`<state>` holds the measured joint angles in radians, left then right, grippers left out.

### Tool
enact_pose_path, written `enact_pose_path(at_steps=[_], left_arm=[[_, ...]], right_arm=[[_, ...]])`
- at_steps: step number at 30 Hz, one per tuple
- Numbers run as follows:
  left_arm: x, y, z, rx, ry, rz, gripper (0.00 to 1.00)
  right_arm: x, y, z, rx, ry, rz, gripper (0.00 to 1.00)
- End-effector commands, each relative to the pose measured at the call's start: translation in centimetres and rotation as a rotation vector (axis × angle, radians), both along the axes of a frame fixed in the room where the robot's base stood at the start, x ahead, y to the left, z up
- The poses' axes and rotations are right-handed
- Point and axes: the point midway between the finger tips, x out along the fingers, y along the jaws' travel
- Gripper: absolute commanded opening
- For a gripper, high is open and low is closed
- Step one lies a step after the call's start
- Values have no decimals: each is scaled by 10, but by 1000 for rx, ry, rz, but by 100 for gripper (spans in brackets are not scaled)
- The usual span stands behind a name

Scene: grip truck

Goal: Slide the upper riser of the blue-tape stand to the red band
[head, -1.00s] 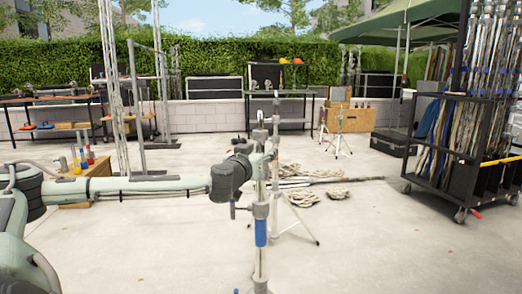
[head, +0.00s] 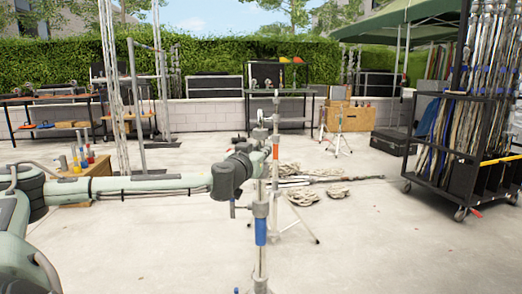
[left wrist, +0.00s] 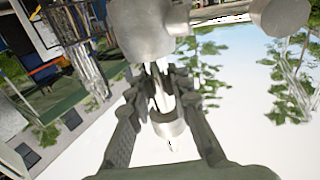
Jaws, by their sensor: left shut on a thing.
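The blue-tape stand stands upright in front of me in the head view, with blue tape (head: 260,231) on its lower column below a grey collar (head: 260,209). Its slim upper riser (head: 261,190) rises from that collar. My left gripper (head: 265,158) reaches in from the left and is shut on the riser near its top. In the left wrist view, the fingers (left wrist: 163,85) lie on both sides of the pale metal riser (left wrist: 164,102). The stand's feet are out of view. My right gripper is not in view.
Another light stand (head: 276,180) stands close behind, its leg spread to the right. Coiled ropes (head: 300,197) lie on the concrete beyond. A wheeled pole rack (head: 462,150) is at right; a wooden box with coloured rods (head: 85,185) is at left. The front right floor is clear.

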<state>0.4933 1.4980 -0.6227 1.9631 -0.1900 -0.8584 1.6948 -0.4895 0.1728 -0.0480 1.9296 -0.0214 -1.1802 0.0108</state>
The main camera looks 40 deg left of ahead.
Motion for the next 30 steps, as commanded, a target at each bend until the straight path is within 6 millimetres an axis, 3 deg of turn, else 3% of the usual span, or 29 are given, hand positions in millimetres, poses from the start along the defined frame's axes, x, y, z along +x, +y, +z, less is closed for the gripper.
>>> enact_pose_path(at_steps=[8, 30], left_arm=[[0, 0, 2, 0, 0, 0, 0], [0, 0, 52, 4, -10, 1, 0]], right_arm=[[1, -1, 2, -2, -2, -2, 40], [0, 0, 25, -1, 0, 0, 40]])
